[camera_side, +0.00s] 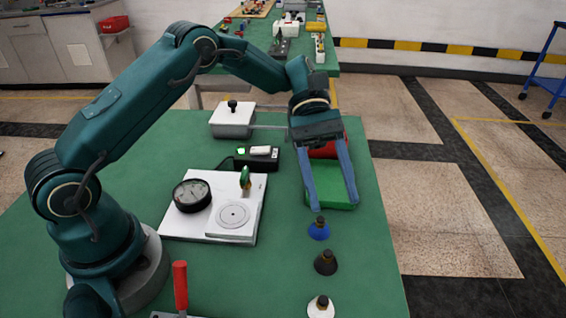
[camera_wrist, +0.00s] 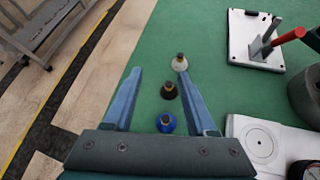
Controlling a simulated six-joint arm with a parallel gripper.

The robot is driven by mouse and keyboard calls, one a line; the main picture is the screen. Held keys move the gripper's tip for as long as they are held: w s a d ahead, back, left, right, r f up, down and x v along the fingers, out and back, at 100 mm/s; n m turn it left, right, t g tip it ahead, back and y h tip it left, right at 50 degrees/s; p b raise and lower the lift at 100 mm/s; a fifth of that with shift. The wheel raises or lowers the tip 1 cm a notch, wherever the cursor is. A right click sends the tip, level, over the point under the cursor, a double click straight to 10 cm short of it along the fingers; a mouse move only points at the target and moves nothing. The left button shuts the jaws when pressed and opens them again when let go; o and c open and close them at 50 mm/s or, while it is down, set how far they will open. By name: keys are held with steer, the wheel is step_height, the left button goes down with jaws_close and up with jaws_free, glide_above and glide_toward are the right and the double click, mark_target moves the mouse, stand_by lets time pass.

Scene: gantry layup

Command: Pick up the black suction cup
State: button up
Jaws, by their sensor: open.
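The black suction cup (camera_side: 326,262) stands on the green table, between a blue suction cup (camera_side: 319,229) and a white suction cup (camera_side: 321,306). My gripper (camera_side: 332,207) is open and empty, pointing down above the table near the blue cup. In the wrist view, the black suction cup (camera_wrist: 169,91) shows between the two fingers of my gripper (camera_wrist: 159,72), closer to the right finger. The blue suction cup (camera_wrist: 166,122) is nearer the palm, and the white suction cup (camera_wrist: 180,63) is by the right fingertip. Each cup has a brass-coloured fitting on top.
A white plate with a dial gauge (camera_side: 192,195) is left of the cups. A red-handled tool (camera_side: 180,285) stands at the front. The table's right edge is close to the cups.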

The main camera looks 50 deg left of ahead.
mark_target(328, 251)
steer(key=shift+n+g+h, duration=0.5)
steer(key=shift+n+h, duration=0.1)
steer(key=shift+n, duration=0.1)
steer(key=f, duration=0.6)
steer(key=shift+s+f, duration=0.1)
steer(key=shift+s, duration=0.2)
steer(key=shift+s+f, duration=0.2)
steer(key=shift+f, duration=0.15)
steer(key=shift+s+f, duration=0.15)
steer(key=shift+x, duration=2.45)
jaws_close()
